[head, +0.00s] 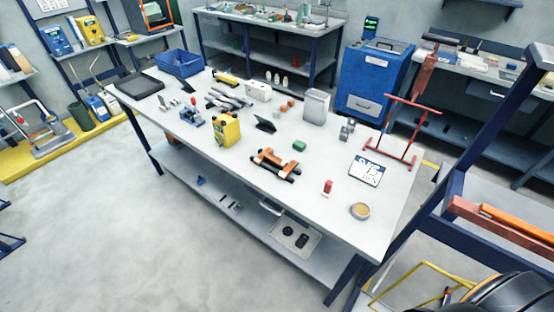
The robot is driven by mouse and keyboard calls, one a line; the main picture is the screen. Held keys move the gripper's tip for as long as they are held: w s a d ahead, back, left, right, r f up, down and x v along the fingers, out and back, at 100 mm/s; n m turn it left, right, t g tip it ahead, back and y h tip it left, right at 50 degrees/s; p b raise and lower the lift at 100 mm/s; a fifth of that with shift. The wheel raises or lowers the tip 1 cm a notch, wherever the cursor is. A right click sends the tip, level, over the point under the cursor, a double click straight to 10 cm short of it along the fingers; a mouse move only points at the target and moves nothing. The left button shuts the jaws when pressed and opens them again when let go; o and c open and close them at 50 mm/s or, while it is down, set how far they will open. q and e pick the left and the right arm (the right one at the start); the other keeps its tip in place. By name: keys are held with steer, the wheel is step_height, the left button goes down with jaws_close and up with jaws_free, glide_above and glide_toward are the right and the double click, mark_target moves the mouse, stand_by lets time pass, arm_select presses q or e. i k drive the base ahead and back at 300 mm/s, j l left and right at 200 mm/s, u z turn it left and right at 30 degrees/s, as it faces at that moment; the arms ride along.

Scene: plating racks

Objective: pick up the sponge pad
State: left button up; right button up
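A small green block (299,146) lies on the long white table (225,162), near its middle. It looks like the sponge pad, but it is too small to be certain. It has clear table around it and nothing touches it. Neither of my grippers shows in the head view.
Orange and black parts (279,164) lie in front of the green block. A red item (327,187), a round tan-topped container (360,211), a printed sign (367,173) and a red frame (402,135) are to its right. A yellow container (226,130) stands left.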

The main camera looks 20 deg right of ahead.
mark_target(327, 192)
steer(key=z, duration=1.05)
steer(key=j+z, duration=0.45)
steer(key=j, duration=0.15)
steer(key=j+z, duration=0.4)
steer(key=j, duration=0.25)
steer(key=k+j+z, duration=0.1)
steer(key=j+z, duration=0.35)
steer(key=j, duration=0.15)
